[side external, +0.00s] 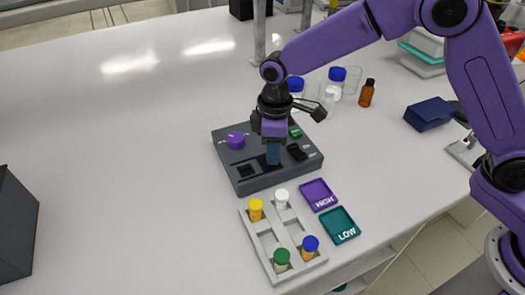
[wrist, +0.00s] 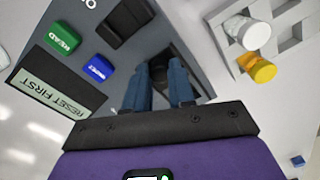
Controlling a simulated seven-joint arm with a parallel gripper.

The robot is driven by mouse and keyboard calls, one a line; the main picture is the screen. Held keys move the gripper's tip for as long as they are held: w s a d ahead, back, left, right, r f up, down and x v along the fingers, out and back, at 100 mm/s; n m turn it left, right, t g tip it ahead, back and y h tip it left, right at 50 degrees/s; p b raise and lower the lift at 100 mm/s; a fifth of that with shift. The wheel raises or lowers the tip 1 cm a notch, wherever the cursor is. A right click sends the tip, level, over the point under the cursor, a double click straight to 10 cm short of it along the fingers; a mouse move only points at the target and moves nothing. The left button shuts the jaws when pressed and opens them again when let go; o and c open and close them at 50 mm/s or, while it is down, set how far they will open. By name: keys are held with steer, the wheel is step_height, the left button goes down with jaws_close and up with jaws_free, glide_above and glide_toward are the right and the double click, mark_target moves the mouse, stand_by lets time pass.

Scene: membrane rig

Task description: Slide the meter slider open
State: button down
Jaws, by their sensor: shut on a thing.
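The meter is a dark grey box (side external: 262,186) on the white table, and part of its top face shows in the wrist view (wrist: 100,65). My gripper (side external: 273,156) is above the middle of the meter, with its blue fingertips down at a dark recess. In the wrist view the two fingers (wrist: 158,88) stand on either side of a small black slider handle (wrist: 158,70), and they are shut on it. The dark slot (wrist: 190,80) around the handle is partly hidden by the fingers. How far the slider is open cannot be told.
The meter has a purple knob (side external: 236,140), a green READ button (wrist: 62,37), a blue RESET button (wrist: 97,68) and a display reading RESET FIRST (wrist: 55,92). A vial rack (side external: 262,240), a purple HIGH tray (side external: 318,194) and a teal LOW tray (side external: 339,225) are nearby.

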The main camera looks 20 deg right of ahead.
steer(key=shift+d, duration=0.25)
steer(key=c, duration=0.9)
jaws_free()
steer(key=shift+c, duration=0.2)
steer(key=shift+a+r, duration=0.1)
steer(key=shift+r, duration=0.15)
step_height(320, 180, up, 17)
steer(key=shift+w+d, duration=0.2)
steer(key=shift+w, duration=0.05)
